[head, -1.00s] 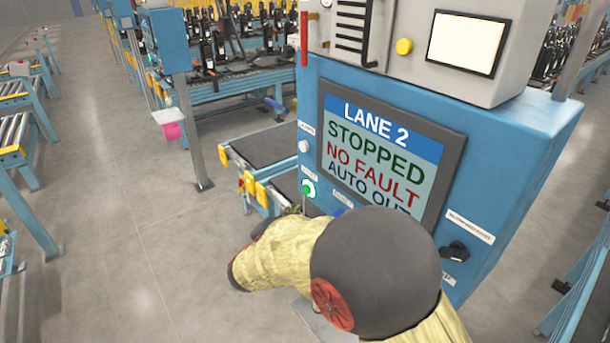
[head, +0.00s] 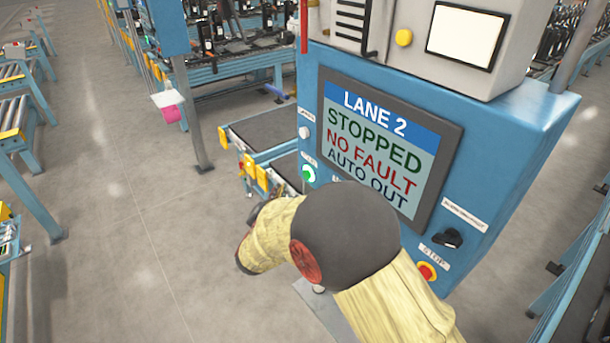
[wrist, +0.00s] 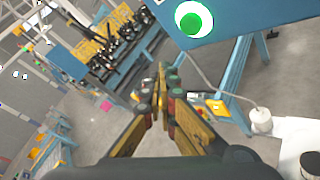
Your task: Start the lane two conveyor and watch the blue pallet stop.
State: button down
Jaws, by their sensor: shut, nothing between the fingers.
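The lane 2 control panel (head: 318,85) is a blue cabinet whose screen (head: 378,150) reads LANE 2, STOPPED, NO FAULT, AUTO OUT. A green button (head: 309,173) with a white ring sits at the panel's left edge; it also shows at the top of the wrist view (wrist: 194,20). A red stop button (head: 427,271) is low on the right, beside a black switch (head: 447,238). In the wrist view my gripper (wrist: 162,72) is shut and empty, its tips below and left of the green button, apart from it. In the head view my arm hides it. I see no blue pallet.
A conveyor (head: 262,130) with a dark belt and yellow fittings lies left of the panel. A blue post with a pink item (head: 172,113) stands further left. Roller conveyors (head: 18,140) line the far left. The grey floor between is clear.

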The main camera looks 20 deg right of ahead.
aim_at(306, 175)
jog(key=shift+w+d+b, duration=0.2)
jog(key=shift+w+d, duration=0.1)
jog(key=shift+d, duration=0.65)
jog(key=shift+w+d+b, duration=0.25)
jog(key=shift+w+d, duration=0.1)
jog(key=shift+d, duration=0.55)
jog(key=shift+w+d+b, duration=0.2)
jog(key=shift+w+d, duration=0.1)
jog(key=shift+d, duration=0.65)
jog(key=shift+d, duration=0.15)
jog(key=shift+w+d+b, duration=0.1)
jog(key=shift+d+b, duration=0.2)
jog(key=shift+b, duration=0.3)
